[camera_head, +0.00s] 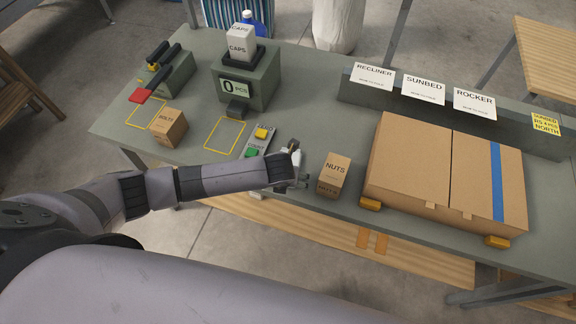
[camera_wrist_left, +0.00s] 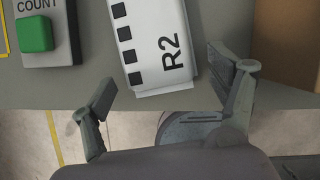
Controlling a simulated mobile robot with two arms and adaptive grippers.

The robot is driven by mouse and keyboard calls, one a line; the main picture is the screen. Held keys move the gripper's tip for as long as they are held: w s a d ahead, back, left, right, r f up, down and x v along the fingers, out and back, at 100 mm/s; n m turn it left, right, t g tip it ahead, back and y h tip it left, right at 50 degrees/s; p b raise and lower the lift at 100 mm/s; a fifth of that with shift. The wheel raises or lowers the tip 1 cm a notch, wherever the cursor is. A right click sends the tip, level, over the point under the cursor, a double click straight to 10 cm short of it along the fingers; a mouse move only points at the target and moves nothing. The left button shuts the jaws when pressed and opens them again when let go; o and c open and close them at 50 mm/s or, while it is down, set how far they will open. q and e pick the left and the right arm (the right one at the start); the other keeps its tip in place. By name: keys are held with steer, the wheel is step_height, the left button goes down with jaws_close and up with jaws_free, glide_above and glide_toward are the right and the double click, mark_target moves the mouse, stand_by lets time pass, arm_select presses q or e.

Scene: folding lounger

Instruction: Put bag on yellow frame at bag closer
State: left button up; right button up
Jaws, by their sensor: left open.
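A white bag (camera_wrist_left: 157,40) marked "R2", with a row of black squares, lies on the grey table between the spread fingers of my left gripper (camera_wrist_left: 162,75). The gripper is open and its fingers are apart from the bag's sides. In the head view my left gripper (camera_head: 291,168) is at the table's front edge and mostly hides the bag. The bag closer (camera_head: 172,75), with black arms and a red tip, stands at the left back. My right gripper is not in view.
A bolts box (camera_head: 169,128) stands right of that frame. Another yellow frame (camera_head: 207,143) lies before the counter (camera_head: 262,82). A button panel (camera_head: 252,148) is just left of my gripper, a nuts box (camera_head: 333,175) just right. A large carton (camera_head: 410,160) fills the right.

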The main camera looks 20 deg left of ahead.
arm_select(q)
steer(key=c, duration=1.3)
steer(key=shift+r, duration=0.1)
steer(key=shift+c, duration=0.2)
steer(key=shift+r, duration=0.1)
